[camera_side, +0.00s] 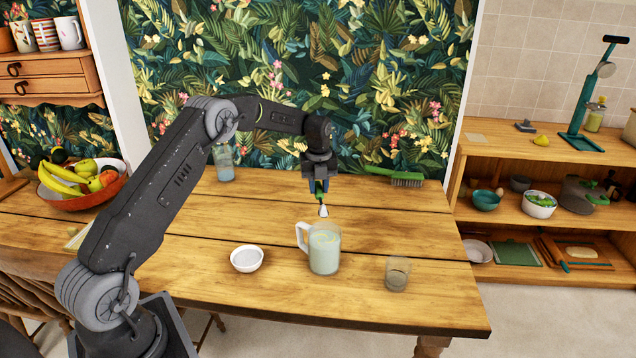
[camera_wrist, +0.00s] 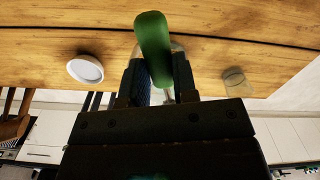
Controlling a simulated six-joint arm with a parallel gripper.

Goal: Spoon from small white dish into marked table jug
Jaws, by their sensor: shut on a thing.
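My gripper (camera_side: 320,185) is shut on a green-handled spoon, which hangs with its silvery end (camera_side: 323,211) downward. The spoon's green handle (camera_wrist: 153,48) fills the space between the fingers in the wrist view. The jug (camera_side: 324,254) is a pale, handled vessel with a yellowish pattern at its top, standing upright on the table. The spoon's end is above the jug and apart from it in the side view. In the wrist view the jug is mostly hidden behind the handle and gripper. The small white dish (camera_side: 246,265) stands left of the jug; it also shows in the wrist view (camera_wrist: 86,69).
A clear glass (camera_side: 397,274) stands right of the jug. A glass with bluish contents (camera_side: 224,165) and a green brush (camera_side: 400,178) are at the table's back. A fruit bowl (camera_side: 95,198) is at far left. The table's front (camera_side: 400,312) is clear.

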